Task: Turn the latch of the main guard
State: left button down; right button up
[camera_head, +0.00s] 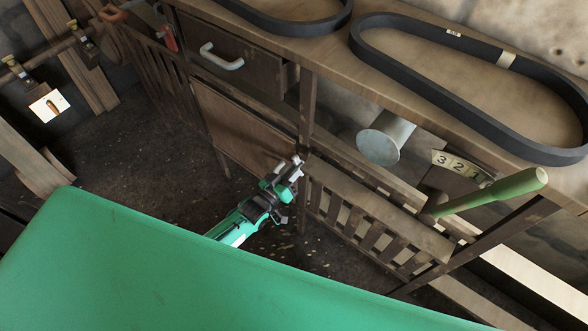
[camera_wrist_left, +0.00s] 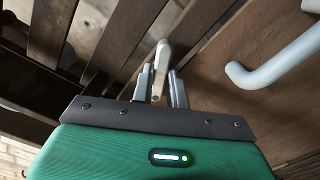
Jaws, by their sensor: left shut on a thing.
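My left gripper (camera_head: 292,168) reaches up to the wooden front of the bench, beside a dark upright post. In the left wrist view its two metal fingers (camera_wrist_left: 161,88) are closed around a small pale grey lever (camera_wrist_left: 162,55), which looks like the latch. The lever stands between the fingers, with its rounded end showing beyond them. In the head view the lever is too small and too close to the fingers to make out clearly. A brown wooden panel, seemingly the guard (camera_head: 235,125), lies left of the post. My right gripper is not in view.
A pale bar handle (camera_head: 222,57) sits on the dark upper panel; a similar handle shows close by in the left wrist view (camera_wrist_left: 275,70). Black belts (camera_head: 470,85) lie on the bench top. A green-handled lever (camera_head: 495,192) juts out at right. Wooden slats flank the gripper.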

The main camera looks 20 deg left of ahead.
pick_arm(q)
jog(key=m, duration=0.5)
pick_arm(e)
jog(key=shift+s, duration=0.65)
pick_arm(q)
jog(key=shift+m, duration=0.3)
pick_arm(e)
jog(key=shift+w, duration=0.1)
pick_arm(q)
jog(key=shift+f, duration=0.1)
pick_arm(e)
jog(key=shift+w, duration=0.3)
pick_arm(q)
jog(key=c, duration=1.4)
grip_release()
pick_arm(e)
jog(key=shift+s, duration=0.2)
